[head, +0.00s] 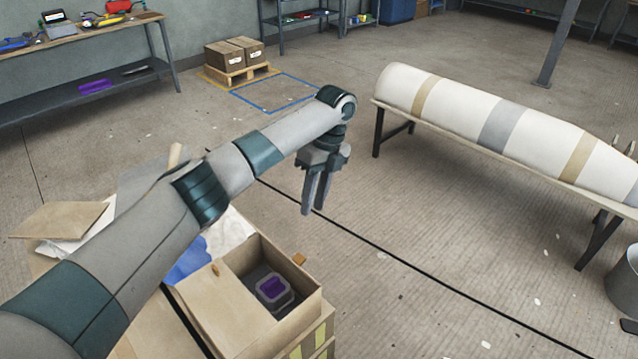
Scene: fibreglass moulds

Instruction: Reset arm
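My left arm comes in from the lower left and reaches across the middle of the head view. Its gripper (312,208) hangs pointing down, above the floor and beyond the wooden box. The two fingers stand a little apart, with nothing seen between them. My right gripper is not in view. An open wooden box (312,283) stands on the workbench below the arm. A grey object with a purple top (272,288) lies inside it. My arm hides part of the bench.
A long white mould with tan and grey bands (455,108) lies on a stand at the right. A grey bucket (624,275) stands at the right edge. Boxes on a pallet (238,73) and a tool bench (105,50) are at the back. Much of the floor between is clear.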

